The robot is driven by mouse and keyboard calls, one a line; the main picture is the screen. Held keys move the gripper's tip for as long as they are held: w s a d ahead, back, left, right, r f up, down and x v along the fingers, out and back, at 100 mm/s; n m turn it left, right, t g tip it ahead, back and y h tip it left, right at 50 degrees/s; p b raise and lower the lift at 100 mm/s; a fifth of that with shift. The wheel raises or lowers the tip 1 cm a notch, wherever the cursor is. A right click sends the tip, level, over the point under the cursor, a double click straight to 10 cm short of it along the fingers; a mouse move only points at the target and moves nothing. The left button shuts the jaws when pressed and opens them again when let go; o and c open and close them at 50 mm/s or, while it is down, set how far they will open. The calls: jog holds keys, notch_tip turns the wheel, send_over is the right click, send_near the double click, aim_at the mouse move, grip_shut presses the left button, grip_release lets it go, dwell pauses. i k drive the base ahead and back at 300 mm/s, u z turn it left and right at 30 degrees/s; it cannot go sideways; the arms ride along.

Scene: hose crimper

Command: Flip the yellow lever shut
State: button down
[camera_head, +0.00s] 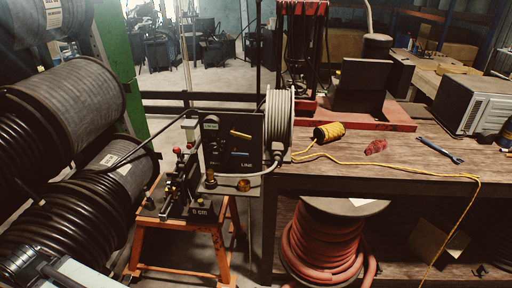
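The yellow lever (240,134) is a short bar on the front of a dark upright panel (218,150), left of the middle of the camera_head view. It lies nearly level, its left end slightly higher than its right. A blue bar (240,153) sits just below it on the same panel. Small white lettering on the panel is too small to read surely. Pale and dark parts at the bottom left corner look like part of my arm. I cannot make out my gripper's fingers, and nothing touches the lever.
The panel stands with a crimper on an orange stand (180,236). A pale hose reel (279,118) adjoins its right side. Large black hose rolls (75,100) crowd the left. The wooden workbench (400,178) at right holds a yellow cord spool (329,132), red cloth and wrench (440,150).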

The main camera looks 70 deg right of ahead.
aim_at(232, 132)
jog(key=z, duration=0.1)
jog(key=k, duration=1.5)
jog(key=u, duration=0.5)
jog(key=i, duration=1)
jog(key=z, duration=0.05)
